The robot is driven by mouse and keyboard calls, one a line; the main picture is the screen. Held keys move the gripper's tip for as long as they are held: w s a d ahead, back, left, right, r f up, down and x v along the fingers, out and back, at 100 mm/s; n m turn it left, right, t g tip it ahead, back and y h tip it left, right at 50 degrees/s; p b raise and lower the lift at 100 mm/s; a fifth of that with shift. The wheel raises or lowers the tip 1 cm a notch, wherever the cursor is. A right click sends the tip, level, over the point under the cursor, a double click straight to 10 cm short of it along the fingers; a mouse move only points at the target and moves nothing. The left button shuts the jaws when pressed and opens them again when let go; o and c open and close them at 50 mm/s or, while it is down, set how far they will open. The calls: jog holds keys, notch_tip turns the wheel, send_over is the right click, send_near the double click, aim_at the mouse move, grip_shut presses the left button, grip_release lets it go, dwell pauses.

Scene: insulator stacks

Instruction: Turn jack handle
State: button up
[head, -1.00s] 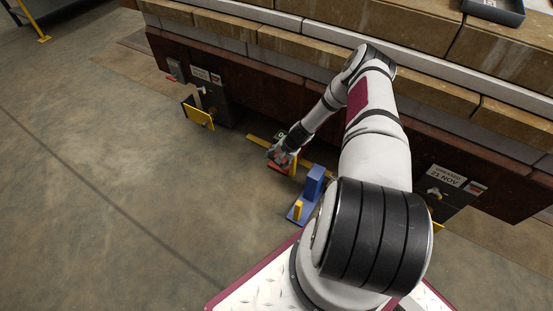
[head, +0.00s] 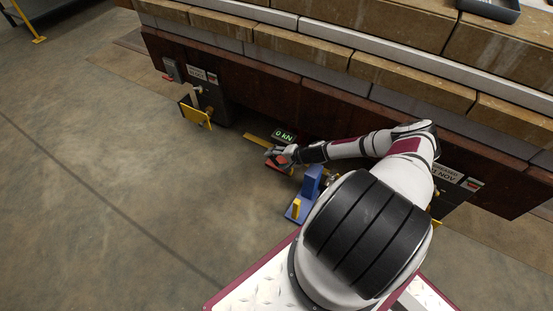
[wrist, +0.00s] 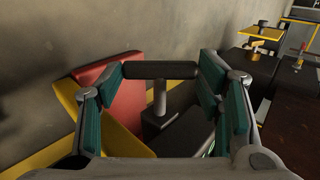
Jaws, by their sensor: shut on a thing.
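In the wrist view the jack handle (wrist: 160,70) is a black crossbar on a grey stem that rises from a dark block. My gripper (wrist: 161,72) is shut on it, with one teal-padded finger at each end of the bar. In the head view my gripper (head: 277,157) is low over the floor, beside a red part (head: 277,165). The handle is too small to make out there. A small display (head: 284,136) behind it reads "0 kN".
A blue part with a yellow post (head: 306,193) stands right of my gripper. A long brown beam (head: 300,113) under stacked blocks runs behind. A dark box with a yellow plate (head: 196,115) is at the left. The floor (head: 110,170) on the left is clear.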

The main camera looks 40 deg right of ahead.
dwell(0.3)
jog(key=o, duration=1.2)
jog(key=shift+c, duration=0.2)
jog(key=v, duration=0.7)
jog(key=shift+s, duration=0.2)
